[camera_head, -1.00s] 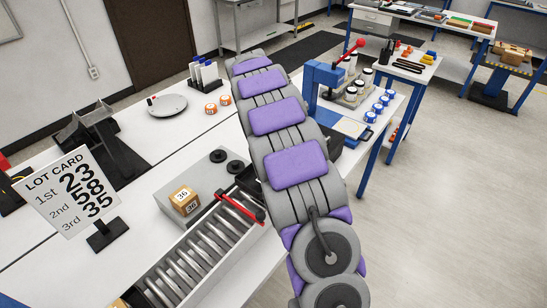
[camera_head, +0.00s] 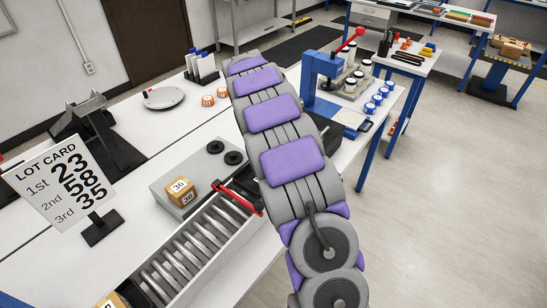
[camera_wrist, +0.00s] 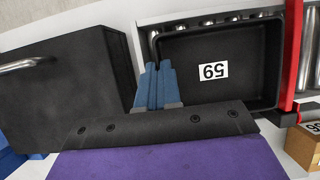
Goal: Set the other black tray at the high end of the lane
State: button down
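In the wrist view a black tray (camera_wrist: 215,95) lies at the end of the roller lane, with a white label in it that reads like 59. My gripper (camera_wrist: 157,85) has its two blue fingers close together at the tray's left wall. They look shut on that wall, though the contact is partly hidden. The roller lane (camera_head: 190,260) runs from the lower left toward my arm in the head view, with a red bar (camera_head: 238,197) across it. The red bar also shows just right of the tray in the wrist view (camera_wrist: 291,55). My arm hides the tray in the head view.
A cardboard box marked 36 (camera_head: 180,191) sits on the grey panel beside the lane. A lot card (camera_head: 62,183) stands at left, listing 23, 58, 35. A large black case (camera_wrist: 65,85) with a metal handle is close left of my fingers. A blue press (camera_head: 322,80) stands beyond my arm.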

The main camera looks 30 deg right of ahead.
jog(key=shift+a+f, duration=0.1)
jog(key=shift+a, duration=0.2)
jog(key=shift+f, duration=0.15)
